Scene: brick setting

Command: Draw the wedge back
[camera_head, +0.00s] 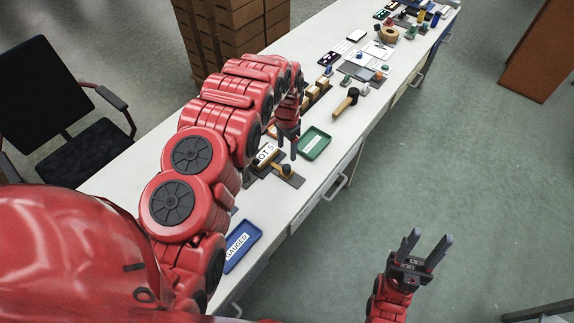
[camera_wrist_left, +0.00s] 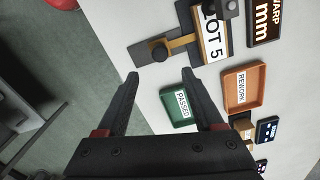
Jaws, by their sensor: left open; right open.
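The likely wedge is a tan bar with a dark round knob (camera_wrist_left: 160,52), set in a dark grey fixture beside a white "LOT 5" plate (camera_wrist_left: 215,35). In the head view the tan piece (camera_head: 285,170) lies near the table's front edge, next to the LOT 5 plate (camera_head: 265,156). My left gripper (camera_head: 288,151) is open and points down just behind it. In the left wrist view the knob lies just ahead of the gap between the open fingertips (camera_wrist_left: 160,74), with nothing between them. My right gripper (camera_head: 427,242) is open and empty, over the floor.
A green PASSED tray (camera_head: 314,143) lies right of the fixture. A blue tray (camera_head: 242,240) lies nearer me. An orange REWORK tray (camera_wrist_left: 240,88) shows in the left wrist view. A dark-headed wooden-handled tool (camera_head: 346,102) lies farther along the table.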

